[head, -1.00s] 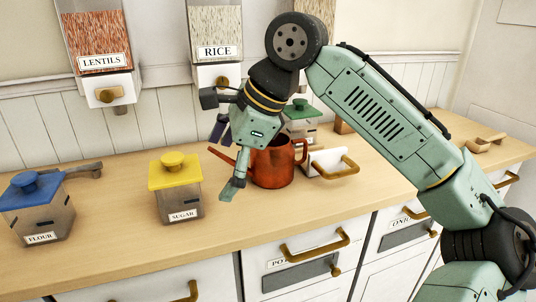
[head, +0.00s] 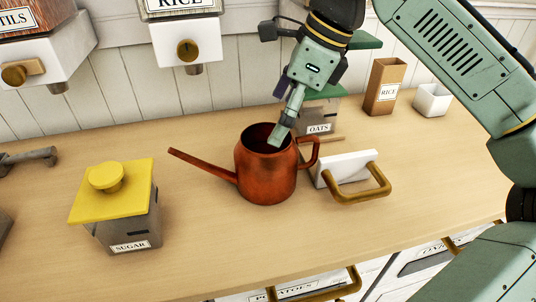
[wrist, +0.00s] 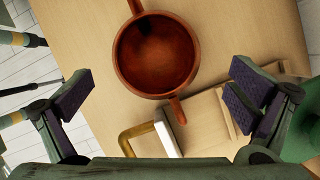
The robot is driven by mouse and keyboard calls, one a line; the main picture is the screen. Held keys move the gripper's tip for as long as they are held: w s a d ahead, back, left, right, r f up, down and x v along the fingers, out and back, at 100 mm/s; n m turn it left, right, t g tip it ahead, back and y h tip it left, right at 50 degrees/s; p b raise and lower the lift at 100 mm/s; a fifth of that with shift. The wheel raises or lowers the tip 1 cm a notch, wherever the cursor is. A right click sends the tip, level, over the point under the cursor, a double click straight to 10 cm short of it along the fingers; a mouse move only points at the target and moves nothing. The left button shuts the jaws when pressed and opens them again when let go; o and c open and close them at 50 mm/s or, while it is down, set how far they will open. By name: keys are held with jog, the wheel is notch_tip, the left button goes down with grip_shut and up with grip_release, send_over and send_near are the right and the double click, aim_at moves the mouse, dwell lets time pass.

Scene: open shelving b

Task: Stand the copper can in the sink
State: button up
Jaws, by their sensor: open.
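The copper can (head: 265,180) stands upright on the wooden counter, its long spout to the left and its handle to the right. My gripper (head: 283,132) is above the can's rim in the head view, pointing down; only one finger shows clearly there. In the wrist view my gripper (wrist: 160,98) is open and empty, its fingers wide apart. The can (wrist: 155,55) shows there from above, with its open mouth and its handle between the two fingers. I cannot tell the height gap. The sink is not in view.
A white block with a brass handle (head: 346,168) lies close right of the can. The yellow-lidded sugar canister (head: 125,220) stands left and the oats canister (head: 320,118) behind. A brown rice box (head: 385,86) and a white cup (head: 432,100) are back right. The front counter is clear.

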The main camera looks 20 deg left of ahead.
aim_at(261, 151)
jog(key=shift+s+p+x, duration=0.2)
jog(key=shift+p+x, duration=0.6)
jog(key=shift+x, duration=3.65)
jog(key=shift+c, duration=0.4)
jog(key=shift+r, duration=0.1)
jog(key=c, duration=1.2)
